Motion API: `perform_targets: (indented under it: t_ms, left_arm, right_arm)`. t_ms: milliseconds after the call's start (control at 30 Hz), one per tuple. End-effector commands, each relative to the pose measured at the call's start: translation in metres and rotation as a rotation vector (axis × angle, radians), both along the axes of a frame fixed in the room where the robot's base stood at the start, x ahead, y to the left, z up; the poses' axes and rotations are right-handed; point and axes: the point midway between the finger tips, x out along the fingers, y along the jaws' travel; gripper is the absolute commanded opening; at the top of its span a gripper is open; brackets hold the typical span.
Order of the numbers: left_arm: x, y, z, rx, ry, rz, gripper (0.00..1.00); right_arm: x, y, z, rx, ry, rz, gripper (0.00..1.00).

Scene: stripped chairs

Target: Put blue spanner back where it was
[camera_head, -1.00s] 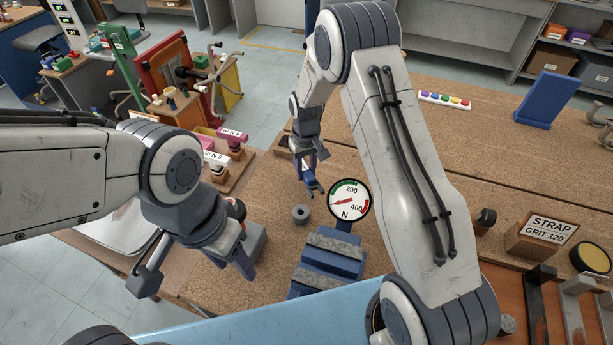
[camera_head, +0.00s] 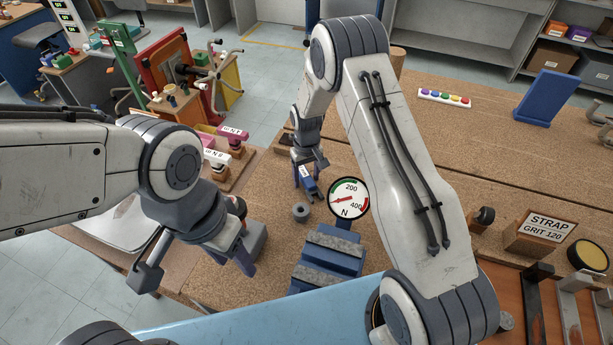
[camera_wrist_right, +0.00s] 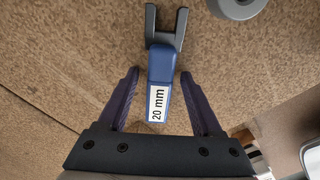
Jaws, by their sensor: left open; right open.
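The blue spanner (camera_wrist_right: 160,70) shows in the right wrist view with a grey open-jaw head and a white "20 mm" label on its handle. My right gripper (camera_wrist_right: 158,82) is open, with one finger on each side of the handle and a gap on both sides. In the head view the spanner (camera_head: 309,184) appears just below my right gripper (camera_head: 306,168), over the cork-coloured bench. Whether it touches the bench is hard to tell. My left gripper (camera_head: 245,264) is open and apart from the spanner, at the lower left.
A grey ring (camera_head: 301,212) lies close to the spanner. A round dial gauge (camera_head: 348,199) stands beside a blue vise-like block (camera_head: 328,258). Pink-handled tools (camera_head: 232,136) stand in a wooden rack at left. The bench behind is mostly clear, with a strip of coloured buttons (camera_head: 444,98).

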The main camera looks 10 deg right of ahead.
Motion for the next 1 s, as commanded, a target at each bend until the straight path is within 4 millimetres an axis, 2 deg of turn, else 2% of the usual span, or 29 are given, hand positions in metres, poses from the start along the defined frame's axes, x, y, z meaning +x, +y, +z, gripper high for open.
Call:
perform_targets:
  t_ms: [167, 267, 600, 800, 933, 1000]
  left_arm:
    - [0.000, 0.000, -0.002, 0.000, 0.000, 0.000, 0.50]
    - [0.000, 0.000, -0.008, 0.000, 0.000, 0.000, 0.50]
    - [0.000, 0.000, -0.026, 0.000, 0.000, -0.001, 0.50]
    - [0.000, 0.000, -0.029, 0.000, 0.000, -0.002, 0.50]
    - [0.000, 0.000, -0.029, 0.000, 0.000, -0.001, 0.50]
    - [0.000, 0.000, -0.029, 0.000, 0.000, -0.001, 0.50]
  right_arm:
    - [0.002, 0.000, 0.011, 0.000, -0.005, 0.000, 0.67]
    - [0.002, 0.000, 0.027, 0.000, -0.007, 0.000, 0.67]
    - [0.001, 0.000, 0.098, 0.000, -0.006, 0.000, 0.67]
    - [0.000, 0.001, 0.120, 0.001, -0.003, 0.001, 0.67]
    - [-0.013, 0.017, 0.137, 0.004, -0.006, 0.028, 0.67]
    - [-0.032, 0.035, 0.153, 0.010, -0.010, 0.060, 0.67]
